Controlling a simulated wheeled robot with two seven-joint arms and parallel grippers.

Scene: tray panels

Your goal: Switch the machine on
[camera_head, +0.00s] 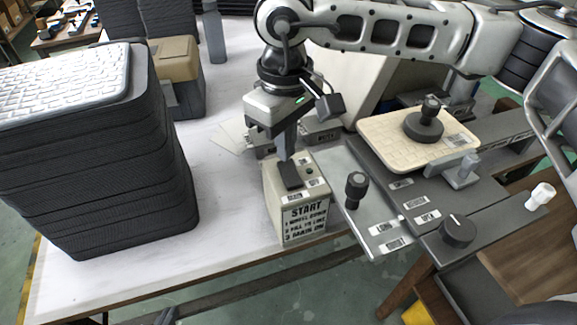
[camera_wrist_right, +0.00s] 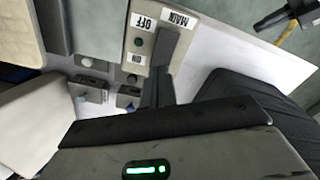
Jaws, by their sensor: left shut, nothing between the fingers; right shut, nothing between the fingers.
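The main switch box (camera_head: 270,205) is a beige box at the table's front edge, with a START instruction label on its front. Its top, also in the right wrist view (camera_wrist_right: 141,73), bears MAIN, OFF and ON labels and a small dark round spot between OFF and ON. My right gripper (camera_head: 289,160) points down over this top, shut and empty. Its fingers (camera_wrist_right: 158,85) meet a dark switch piece (camera_head: 291,180) there; I cannot tell touching from just above. The fingers hide part of the switch, so its position is unclear. My left gripper is not in view.
A cream tray panel (camera_head: 381,137) lies behind. A tall dark stack (camera_head: 115,190) stands left; white table (camera_head: 222,190) is clear between.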

